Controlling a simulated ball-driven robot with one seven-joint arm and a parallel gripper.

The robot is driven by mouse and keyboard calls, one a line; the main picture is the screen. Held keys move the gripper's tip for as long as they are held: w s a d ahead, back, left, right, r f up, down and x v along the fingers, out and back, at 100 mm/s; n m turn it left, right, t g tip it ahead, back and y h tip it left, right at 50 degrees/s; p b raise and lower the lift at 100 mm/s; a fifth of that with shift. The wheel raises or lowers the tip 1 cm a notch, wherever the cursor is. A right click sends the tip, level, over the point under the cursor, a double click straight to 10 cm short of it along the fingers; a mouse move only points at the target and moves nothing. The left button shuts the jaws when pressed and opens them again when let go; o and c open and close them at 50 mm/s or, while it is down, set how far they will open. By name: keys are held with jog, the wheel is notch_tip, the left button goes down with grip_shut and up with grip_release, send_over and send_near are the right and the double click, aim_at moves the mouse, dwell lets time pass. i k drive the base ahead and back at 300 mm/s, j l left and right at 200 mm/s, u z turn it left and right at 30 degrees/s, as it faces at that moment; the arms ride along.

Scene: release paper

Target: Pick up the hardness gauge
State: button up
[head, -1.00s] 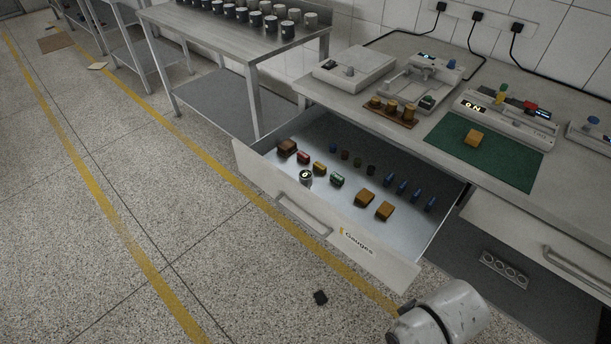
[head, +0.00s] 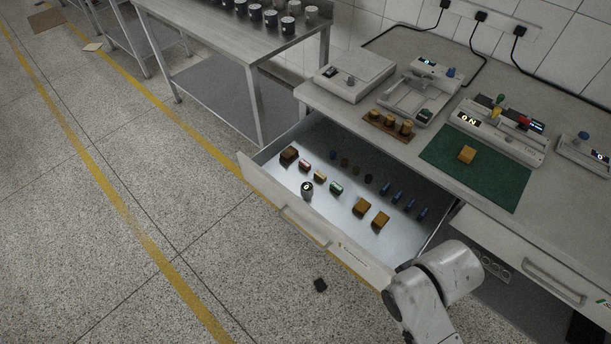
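The open drawer (head: 262,183) under the workbench holds several small items. A small round piece with a dark, marked dial-like top (head: 307,189) stands near the drawer's front wall; it looks like the hardness gauge, but it is too small to be sure. Nothing touches it from above. My arm shows at the lower right, in front of the drawer's right end. My gripper is outside the picture, so its state is hidden.
A small dark object (head: 320,285) lies on the open floor.

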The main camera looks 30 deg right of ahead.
aim_at(307, 188)
jog(key=i+l, duration=0.25)
jog(key=i, duration=0.3)
jog(key=i+l, duration=0.25)
jog(key=i, duration=0.25)
jog(key=u, duration=0.05)
